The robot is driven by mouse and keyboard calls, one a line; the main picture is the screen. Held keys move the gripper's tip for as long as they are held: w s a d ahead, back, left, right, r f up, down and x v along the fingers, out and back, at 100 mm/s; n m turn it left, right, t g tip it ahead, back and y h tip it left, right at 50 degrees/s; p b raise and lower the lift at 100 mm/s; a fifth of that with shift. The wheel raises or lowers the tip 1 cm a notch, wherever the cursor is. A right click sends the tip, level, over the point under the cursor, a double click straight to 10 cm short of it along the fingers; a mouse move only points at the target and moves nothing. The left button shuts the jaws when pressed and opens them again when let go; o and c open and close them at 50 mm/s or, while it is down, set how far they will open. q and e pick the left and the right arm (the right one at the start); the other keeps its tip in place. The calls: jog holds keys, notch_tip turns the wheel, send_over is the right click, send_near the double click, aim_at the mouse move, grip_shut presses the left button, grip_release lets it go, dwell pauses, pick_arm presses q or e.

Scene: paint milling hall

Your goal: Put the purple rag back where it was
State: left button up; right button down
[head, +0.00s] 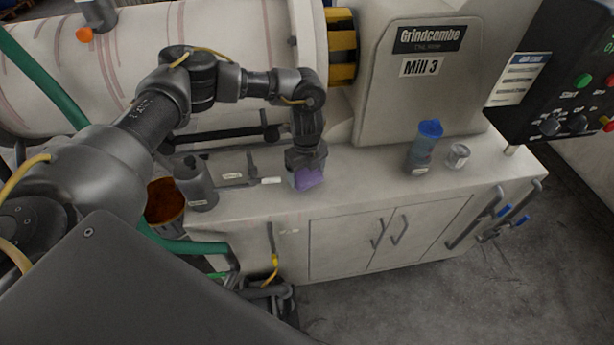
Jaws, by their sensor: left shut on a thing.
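In the head view the purple rag (309,178) is at the front part of the pale cabinet top, left of the middle. My left gripper (306,166) points down from above and is shut on the rag. The gripper covers the rag's upper part. I cannot tell whether the rag's underside touches the cabinet top (365,180). My right gripper does not show.
A grey container (196,186) and a flat grey tool with a white label (236,175) are left of the rag. A blue-capped bottle (423,150) and a small metal can (457,156) stand to the right. The top between is clear. The mill housing (410,95) rises behind.

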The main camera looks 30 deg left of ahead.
aim_at(307, 175)
pick_arm(q)
notch_tip(307, 175, down, 2)
jog(key=shift+p, duration=0.3)
jog(key=shift+d+f, duration=0.1)
jog(key=shift+f, duration=0.05)
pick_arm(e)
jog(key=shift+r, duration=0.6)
pick_arm(q)
jog(key=shift+f, duration=0.1)
jog(key=shift+f, duration=0.15)
jog(key=o, duration=0.9)
jog(key=shift+r, duration=0.25)
notch_tip(307, 175, up, 11)
jog(key=b, duration=0.2)
jog(key=shift+b, duration=0.3)
jog(key=shift+r, duration=0.55)
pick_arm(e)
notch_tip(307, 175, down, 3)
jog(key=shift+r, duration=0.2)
